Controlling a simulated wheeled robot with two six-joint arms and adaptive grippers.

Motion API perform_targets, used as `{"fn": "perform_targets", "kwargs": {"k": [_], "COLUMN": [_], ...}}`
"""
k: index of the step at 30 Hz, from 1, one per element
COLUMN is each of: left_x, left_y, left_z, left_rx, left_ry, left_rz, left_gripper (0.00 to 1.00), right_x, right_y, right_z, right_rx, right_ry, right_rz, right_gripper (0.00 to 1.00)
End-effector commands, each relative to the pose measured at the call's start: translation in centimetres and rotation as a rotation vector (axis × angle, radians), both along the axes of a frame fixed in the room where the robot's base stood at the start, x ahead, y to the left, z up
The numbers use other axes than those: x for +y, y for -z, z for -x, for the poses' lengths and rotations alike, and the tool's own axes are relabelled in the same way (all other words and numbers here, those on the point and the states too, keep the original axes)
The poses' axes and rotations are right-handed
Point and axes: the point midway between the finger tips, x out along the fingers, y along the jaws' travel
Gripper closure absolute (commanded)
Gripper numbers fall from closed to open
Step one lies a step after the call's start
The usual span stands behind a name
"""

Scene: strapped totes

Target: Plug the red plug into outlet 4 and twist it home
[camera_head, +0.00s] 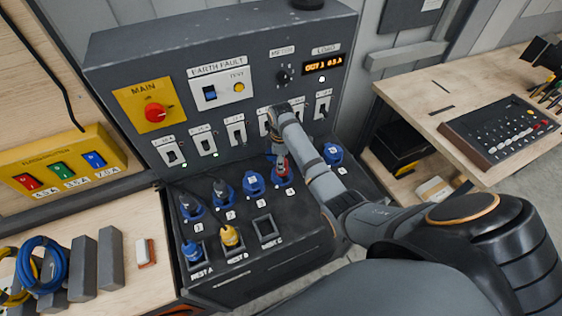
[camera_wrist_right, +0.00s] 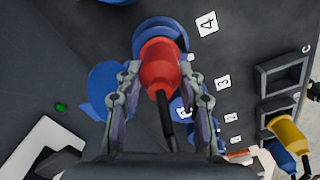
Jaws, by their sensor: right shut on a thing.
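The red plug (camera_wrist_right: 160,65) is between the fingers of my right gripper (camera_wrist_right: 160,88), with its black cable trailing back towards the wrist. Its front end is at the mouth of blue outlet 4 (camera_wrist_right: 158,30), beside the "4" label. How deep it sits and how far it is turned I cannot tell. A blue lid (camera_wrist_right: 105,90) stands open beside the outlet. In the head view the right gripper (camera_head: 279,158) reaches down over outlet 4, and a bit of the red plug (camera_head: 282,169) shows below it. My left gripper is not in view.
Outlets 3 (camera_head: 253,183) and 5 (camera_head: 332,153) have blue covers. Rest A holds a blue plug (camera_head: 191,251), rest B a yellow plug (camera_head: 231,236). Rest C (camera_head: 265,229) is empty. The switch panel (camera_head: 240,60) rises behind.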

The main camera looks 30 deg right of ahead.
Motion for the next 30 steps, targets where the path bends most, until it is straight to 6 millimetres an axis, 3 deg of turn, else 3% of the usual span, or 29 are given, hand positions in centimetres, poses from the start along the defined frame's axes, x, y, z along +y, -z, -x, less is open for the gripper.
{"fn": "perform_targets", "kwargs": {"k": [1,6,17,24,30], "left_x": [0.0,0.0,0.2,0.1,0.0], "left_y": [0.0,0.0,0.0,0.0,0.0], "left_z": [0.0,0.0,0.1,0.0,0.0], "left_rx": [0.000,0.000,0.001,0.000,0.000], "left_ry": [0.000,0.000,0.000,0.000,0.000], "left_rz": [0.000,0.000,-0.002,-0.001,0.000], "left_gripper": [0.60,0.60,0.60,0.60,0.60], "right_x": [0.0,0.0,0.0,0.0,0.0], "right_y": [-0.1,-0.1,-0.6,-5.0,-7.3], "right_z": [-0.1,-0.1,0.0,-0.1,0.0], "right_rx": [-0.002,-0.001,-0.001,-0.005,-0.002], "right_ry": [-0.001,-0.002,-0.003,-0.003,-0.002], "right_rz": [0.000,0.000,0.001,0.001,0.001], "right_gripper": [0.60,0.36,0.36,0.36,0.36]}}
